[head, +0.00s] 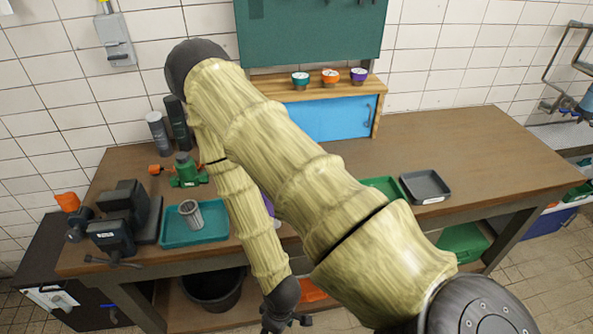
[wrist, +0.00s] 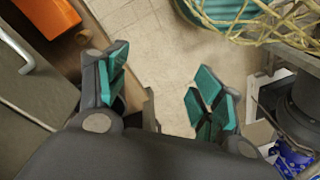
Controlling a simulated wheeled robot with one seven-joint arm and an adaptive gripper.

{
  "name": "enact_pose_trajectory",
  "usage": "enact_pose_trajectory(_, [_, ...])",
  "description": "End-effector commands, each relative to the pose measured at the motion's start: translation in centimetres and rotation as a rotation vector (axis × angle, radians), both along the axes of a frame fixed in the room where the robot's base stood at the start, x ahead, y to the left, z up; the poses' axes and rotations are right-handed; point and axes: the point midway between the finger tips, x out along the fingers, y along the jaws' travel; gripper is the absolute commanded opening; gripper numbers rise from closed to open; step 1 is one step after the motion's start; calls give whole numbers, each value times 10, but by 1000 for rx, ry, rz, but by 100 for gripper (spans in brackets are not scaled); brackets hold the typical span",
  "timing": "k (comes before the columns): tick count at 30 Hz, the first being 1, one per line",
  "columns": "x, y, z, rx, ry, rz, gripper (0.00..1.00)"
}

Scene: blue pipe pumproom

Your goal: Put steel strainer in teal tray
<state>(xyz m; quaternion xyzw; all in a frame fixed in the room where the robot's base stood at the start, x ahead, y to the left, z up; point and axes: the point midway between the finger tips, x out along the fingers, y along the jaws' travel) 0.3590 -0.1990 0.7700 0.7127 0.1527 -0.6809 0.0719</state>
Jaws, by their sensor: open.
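The steel strainer (head: 192,214) is a small grey metal cup shape in the teal tray (head: 203,236) on the left part of the workbench. It stands slightly tilted inside the tray, apart from my gripper. My gripper (head: 284,322) is at the bottom of the head view, in front of the bench and below its top, to the right of the tray. In the wrist view my gripper (wrist: 164,92) has its teal-padded fingers spread, with only floor between them. Neither the strainer nor the teal tray can be made out in the wrist view.
A vise (head: 122,217) stands left of the tray, with a green valve (head: 186,171) behind it. A green tray (head: 382,186) and a dark grey tray (head: 426,187) lie to the right. A black bucket (head: 213,289) is under the bench. The right bench top is clear.

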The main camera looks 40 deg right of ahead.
Motion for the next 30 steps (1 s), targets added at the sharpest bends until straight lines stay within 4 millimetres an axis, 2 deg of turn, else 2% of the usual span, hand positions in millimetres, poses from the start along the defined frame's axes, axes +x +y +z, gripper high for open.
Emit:
enact_pose_trajectory(1, [-16,-7,-6,-24,21,-89,67])
enact_pose_trajectory(3, [-31,-16,-10,-56,35,-200,67])
enact_pose_trajectory(8, [-51,-27,-15,-101,49,-339,67])
enact_pose_trajectory(20, [-53,-28,-18,-107,49,-361,67])
enact_pose_trajectory(23, [-53,-28,-26,-107,49,-360,67])
enact_pose_trajectory(29, [-52,-28,-56,-107,49,-359,67])
enact_pose_trajectory(30, [-52,-28,-63,-107,49,-359,62])
